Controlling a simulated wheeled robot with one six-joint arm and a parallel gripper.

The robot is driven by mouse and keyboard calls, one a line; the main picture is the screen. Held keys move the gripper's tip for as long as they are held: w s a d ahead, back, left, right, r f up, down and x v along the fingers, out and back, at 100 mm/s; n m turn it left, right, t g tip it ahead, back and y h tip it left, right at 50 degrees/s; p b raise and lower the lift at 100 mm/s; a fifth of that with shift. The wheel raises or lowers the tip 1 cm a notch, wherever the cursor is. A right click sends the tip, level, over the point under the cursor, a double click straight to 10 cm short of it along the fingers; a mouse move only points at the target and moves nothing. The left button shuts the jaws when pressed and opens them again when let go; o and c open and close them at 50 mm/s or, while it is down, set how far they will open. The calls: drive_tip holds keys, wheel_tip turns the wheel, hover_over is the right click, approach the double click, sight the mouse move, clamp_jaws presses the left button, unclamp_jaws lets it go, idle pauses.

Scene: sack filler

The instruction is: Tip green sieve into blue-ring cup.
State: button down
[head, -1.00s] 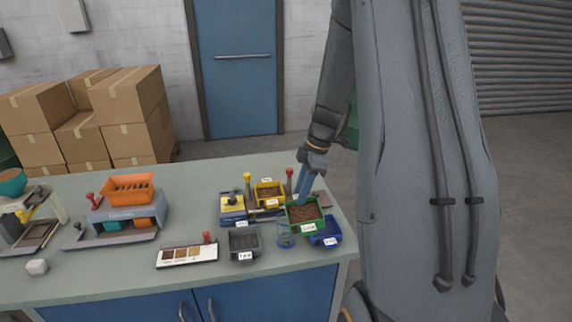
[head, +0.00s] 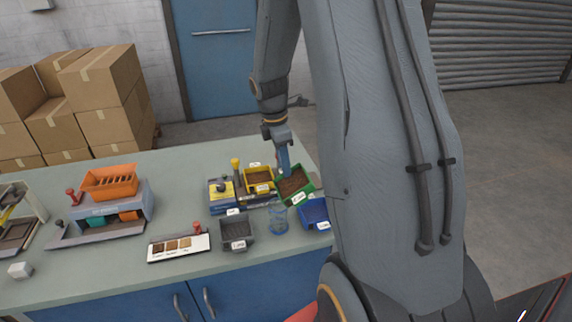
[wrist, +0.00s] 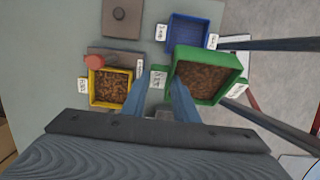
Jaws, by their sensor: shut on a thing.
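The green sieve (head: 298,199) holds brown granular material and is raised above the bench, looking slightly tilted. My gripper (head: 285,171) is shut on it. In the wrist view, the fingers of my gripper (wrist: 158,92) close on the tab beside the green sieve (wrist: 228,59), and the brown fill still covers its floor. The clear blue-ring cup (head: 278,222) stands on the bench, below and slightly left of the sieve in the head view. The cup is not visible in the wrist view.
A yellow sieve (head: 259,188) with brown fill stands close left of the green one. A blue tray (head: 314,213) is right of the cup and a grey tray (head: 237,233) left. The bench front is mostly clear.

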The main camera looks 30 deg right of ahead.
drive_tip(key=a+g+h+b, duration=0.1)
drive_tip(key=a+h+b, duration=0.1)
drive_tip(key=h+b, duration=0.2)
drive_tip(key=w+a+f+g+h+b, duration=0.1)
drive_tip(key=a+h+b, duration=0.1)
drive_tip(key=h+b, duration=0.2)
drive_tip(key=w+a+f+g+h+b, duration=0.1)
drive_tip(key=a+g+h+b, duration=0.1)
drive_tip(key=h+b, duration=0.2)
drive_tip(key=shift+a+f+h, duration=0.1)
drive_tip(key=shift+a+h, duration=0.15)
drive_tip(key=shift+h, duration=0.75)
drive_tip(key=h, duration=0.1)
drive_tip(key=a+h, duration=0.1)
drive_tip(key=g+h+p, duration=0.1)
drive_tip(key=h, duration=0.1)
drive_tip(key=shift+w+a+f, duration=0.2)
drive_tip(key=shift+f, duration=0.05)
drive_tip(key=shift+p, duration=1.15)
drive_tip(key=shift+f+h+p, duration=0.3)
drive_tip(key=shift+p, duration=0.55)
